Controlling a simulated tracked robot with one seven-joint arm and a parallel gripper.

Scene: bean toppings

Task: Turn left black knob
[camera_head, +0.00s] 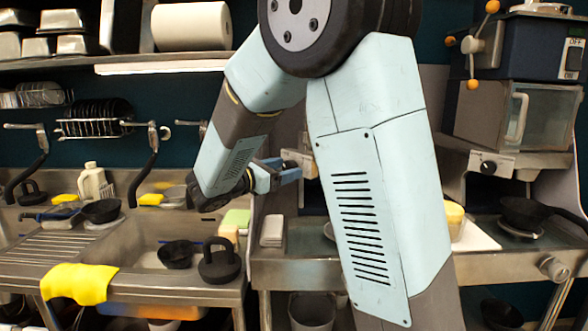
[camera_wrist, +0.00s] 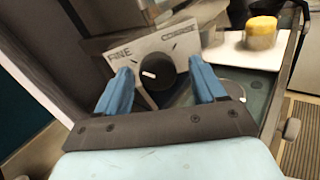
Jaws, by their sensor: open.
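A round black knob (camera_wrist: 158,73) with a white pointer mark sits on a pale panel (camera_wrist: 125,60) lettered "FINE" and "COARSE" in the wrist view. My gripper (camera_wrist: 160,82) is open, with one blue finger on each side of the knob. I cannot tell whether either finger touches it. In the head view my gripper (camera_head: 290,172) reaches right toward a pale panel (camera_head: 303,162) that my arm partly hides; the knob itself is hidden there. Another black knob (camera_head: 488,167) is on a white panel at the right, below an oven-like box.
A white board (camera_wrist: 232,50) with a yellow-topped round item (camera_wrist: 262,30) lies beyond the knob. A steel counter (camera_head: 285,270) runs below my arm. A sink with black pots is at left, and a black pan (camera_head: 525,213) is at right.

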